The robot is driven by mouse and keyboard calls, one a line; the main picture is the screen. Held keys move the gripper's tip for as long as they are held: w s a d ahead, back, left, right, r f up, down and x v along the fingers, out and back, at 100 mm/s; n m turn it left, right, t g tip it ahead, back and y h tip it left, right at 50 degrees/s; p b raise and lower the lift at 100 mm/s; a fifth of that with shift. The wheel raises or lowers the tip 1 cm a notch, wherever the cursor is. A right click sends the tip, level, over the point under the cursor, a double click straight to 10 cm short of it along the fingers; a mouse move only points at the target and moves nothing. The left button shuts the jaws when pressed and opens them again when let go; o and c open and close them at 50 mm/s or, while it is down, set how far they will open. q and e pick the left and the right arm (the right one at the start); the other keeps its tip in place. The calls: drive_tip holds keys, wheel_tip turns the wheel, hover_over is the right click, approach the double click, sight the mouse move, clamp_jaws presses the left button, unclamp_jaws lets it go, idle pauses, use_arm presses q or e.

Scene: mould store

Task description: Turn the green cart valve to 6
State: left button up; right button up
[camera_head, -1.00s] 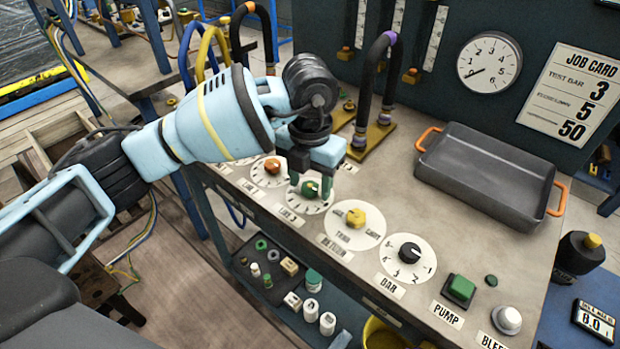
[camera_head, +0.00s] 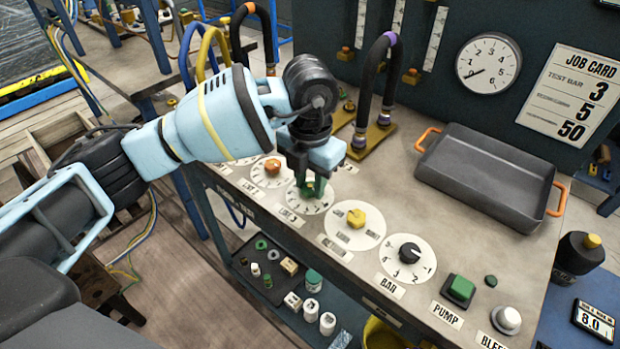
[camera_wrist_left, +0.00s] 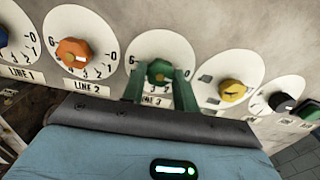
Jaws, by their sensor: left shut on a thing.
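The green valve knob (camera_wrist_left: 159,71) sits on a white dial labelled LINE 3 (camera_wrist_left: 146,49), with a 6 at its left and a 0 at its right. I cannot tell which number the knob points to. My left gripper (camera_head: 311,190) is shut on the knob, with a green finger on each side, as the left wrist view also shows (camera_wrist_left: 160,88). In the head view the gripper hides much of the knob, and the dial (camera_head: 303,206) shows around it. My right gripper is not in view.
An orange knob (camera_head: 272,166) on LINE 2 and a yellow knob (camera_head: 356,217) stand close on either side. Beyond are a black BAR knob (camera_head: 410,252), the green PUMP button (camera_head: 460,289) and a grey tray (camera_head: 490,175). A hose (camera_head: 378,80) arches behind the gripper.

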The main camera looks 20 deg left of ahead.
use_arm(q)
drive_tip(key=m, duration=0.8)
drive_tip(key=shift+m, duration=0.4)
drive_tip(key=m, duration=0.4)
drive_tip(key=shift+m, duration=0.3)
drive_tip(key=m+b, duration=0.1)
drive_tip(key=m, duration=0.3)
drive_tip(key=m+b, duration=0.1)
drive_tip(key=m, duration=0.4)
drive_tip(key=shift+b, duration=0.3)
drive_tip(key=m+b, duration=0.1)
drive_tip(key=m, duration=0.3)
drive_tip(key=shift+m, duration=0.3)
drive_tip(key=m+b, duration=0.2)
drive_tip(key=m, duration=0.3)
drive_tip(key=shift+m+b, duration=0.4)
drive_tip(key=shift+m, duration=0.8)
